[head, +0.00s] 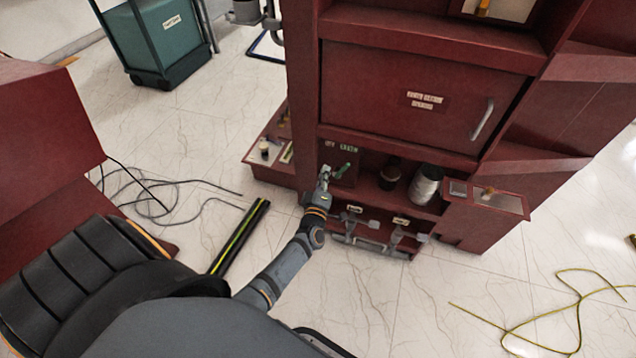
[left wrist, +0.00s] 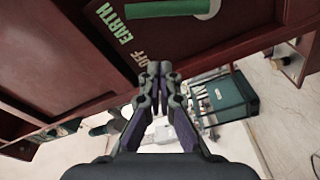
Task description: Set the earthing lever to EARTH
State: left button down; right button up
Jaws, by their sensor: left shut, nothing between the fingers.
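The earthing lever is a green bar (left wrist: 168,9) at the top of the left wrist view, on a dark red panel. One end of it lies close beside the green EARTH lettering (left wrist: 120,22); its other end is near the picture's edge. The pale OFF lettering (left wrist: 139,60) is lower on the same panel. In the head view the lever (head: 343,170) is small, inside the cabinet's lower open bay. My left gripper (left wrist: 160,72) is shut and empty, below and apart from the lever in the wrist view. It also shows just left of the lever in the head view (head: 326,172).
The dark red cabinet (head: 420,95) has a closed handled door above the bay. A silver can (head: 425,185) stands right of the lever. Grey levers (head: 352,222) protrude below. A green bin (head: 160,40) stands behind; cables (head: 165,195) lie on the floor.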

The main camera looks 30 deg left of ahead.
pick_arm(q)
jog(key=v, duration=0.5)
jog(key=shift+s+d+r, duration=0.1)
jog(key=shift+s+d, duration=0.15)
jog(key=shift+d, duration=0.15)
pick_arm(e)
jog(key=shift+s+d+f, duration=0.2)
jog(key=shift+d+f, duration=0.05)
jog(key=shift+f, duration=0.25)
jog(key=shift+s+d+f, duration=0.2)
jog(key=shift+f, duration=0.3)
